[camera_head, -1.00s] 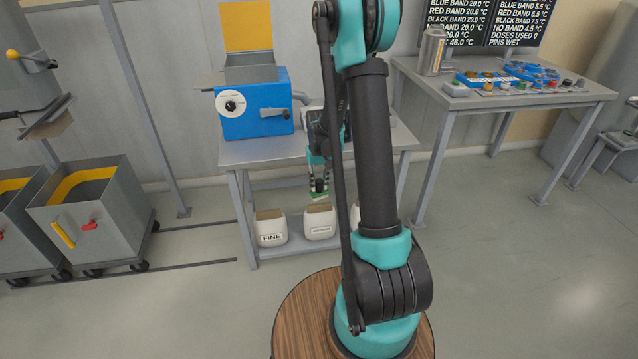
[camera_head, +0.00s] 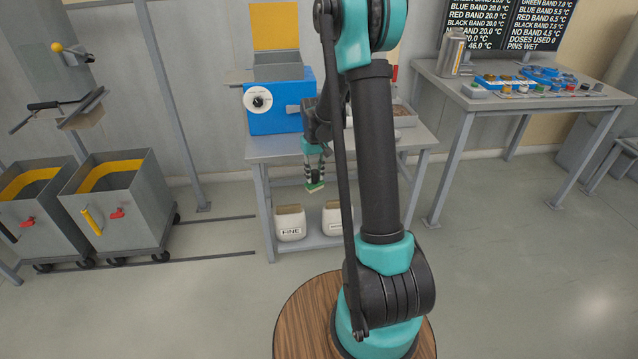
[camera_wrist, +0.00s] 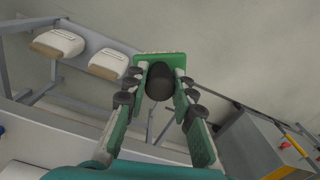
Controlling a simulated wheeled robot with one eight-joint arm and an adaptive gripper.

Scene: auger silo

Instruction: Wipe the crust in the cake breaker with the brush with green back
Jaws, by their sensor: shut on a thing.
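My gripper (camera_head: 314,177) hangs in front of the work table and is shut on the brush with green back (camera_head: 315,187). In the wrist view, the brush's green back (camera_wrist: 172,58) and dark round grip (camera_wrist: 160,82) show between my two fingers (camera_wrist: 160,90). The brush is in the air, apart from the table. No crust is visible. I cannot tell for sure which machine is the cake breaker; a tilted tray device with a yellow-knobbed lever (camera_head: 72,50) stands at the far left.
A blue machine (camera_head: 278,100) with a yellow panel stands on the table (camera_head: 262,150); white containers, one marked FINE (camera_head: 290,224), sit on its lower shelf. Grey wheeled bins (camera_head: 125,205) stand at left. A second table (camera_head: 440,90) is at right.

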